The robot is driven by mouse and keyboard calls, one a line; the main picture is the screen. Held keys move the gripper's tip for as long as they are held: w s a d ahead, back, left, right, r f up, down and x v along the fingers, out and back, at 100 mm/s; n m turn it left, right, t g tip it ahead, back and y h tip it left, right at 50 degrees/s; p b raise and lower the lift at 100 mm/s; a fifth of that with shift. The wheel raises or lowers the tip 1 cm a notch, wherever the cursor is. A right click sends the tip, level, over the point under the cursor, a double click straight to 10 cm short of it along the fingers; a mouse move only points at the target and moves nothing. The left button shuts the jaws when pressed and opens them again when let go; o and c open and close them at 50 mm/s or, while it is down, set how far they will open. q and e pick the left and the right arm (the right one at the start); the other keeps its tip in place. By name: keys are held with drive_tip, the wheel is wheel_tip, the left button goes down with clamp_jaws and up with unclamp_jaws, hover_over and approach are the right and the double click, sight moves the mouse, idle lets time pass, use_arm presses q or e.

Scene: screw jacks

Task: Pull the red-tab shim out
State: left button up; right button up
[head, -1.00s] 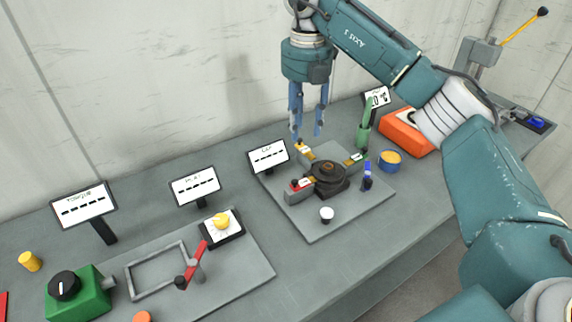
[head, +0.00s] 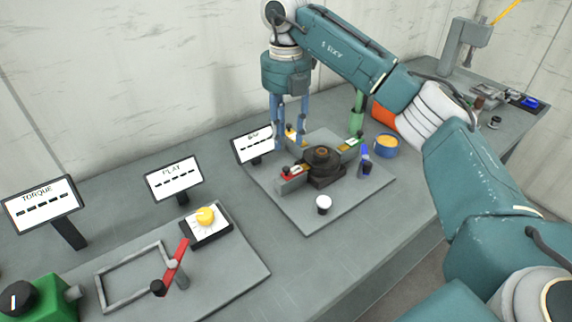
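The red-tab shim (head: 287,172) is at the left block beside the dark round jack (head: 322,158), on a grey plate (head: 318,229). Its red tab sticks up at the block's outer end. My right gripper (head: 289,143) points down behind the jack, with its two fingers apart and nothing seen held. It is up and slightly right of the red tab, apart from it. A yellow tab (head: 290,132) shows between the fingers in the picture; I cannot tell whether they touch it. A green-tab shim (head: 352,142) is on the jack's right side. My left gripper is out of view.
A small sign (head: 252,147) stands close left of my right gripper. A white-topped knob (head: 323,203), a blue item (head: 365,164) and a blue-rimmed yellow cup (head: 386,145) are near the jack. A red lever (head: 177,262) is at lower left.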

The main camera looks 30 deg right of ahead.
sight(286, 168)
wheel_tip(286, 168, down, 8)
drive_tip(key=shift+f+p, duration=0.2)
drive_tip(key=shift+p, duration=0.65)
drive_tip(key=shift+f, duration=0.4)
drive_tip(key=shift+c, duration=0.5)
clamp_jaws()
